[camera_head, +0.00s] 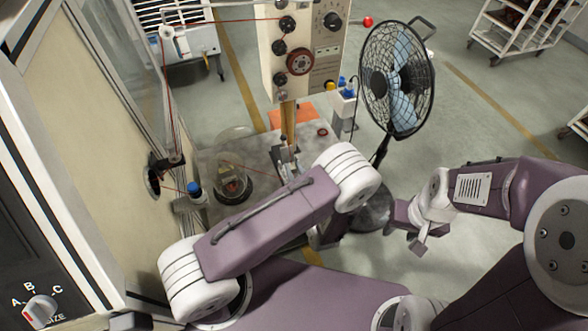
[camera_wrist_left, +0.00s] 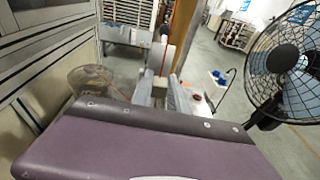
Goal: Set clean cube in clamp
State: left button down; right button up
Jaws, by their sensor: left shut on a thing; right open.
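My left gripper (camera_wrist_left: 161,80) shows in the left wrist view, shut on a small pale block (camera_wrist_left: 159,56), which looks like the clean cube. Its edges are hard to make out. In the head view my left forearm crosses the middle of the picture and hides most of that gripper. Small metal parts (camera_head: 288,157) show just past the arm, at the foot of the yellowish post; I cannot tell whether they are clamp or gripper. My right gripper (camera_head: 419,238) hangs open and empty over the floor at right, away from the workbench.
A grey bench (camera_head: 262,147) carries a round clear-covered part (camera_head: 234,185). A control panel (camera_head: 300,45) with knobs stands behind it. A black fan (camera_head: 397,78) stands to the right. Red wire runs along the cabinet at left.

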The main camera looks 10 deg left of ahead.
pick_arm(q)
jog(key=shift+w+a, duration=0.1)
jog(key=shift+a, duration=0.1)
jog(key=shift+f, duration=0.1)
jog(key=shift+f+b, duration=0.9)
jog(key=shift+b, duration=0.05)
jog(key=c, duration=1.2)
grip_release()
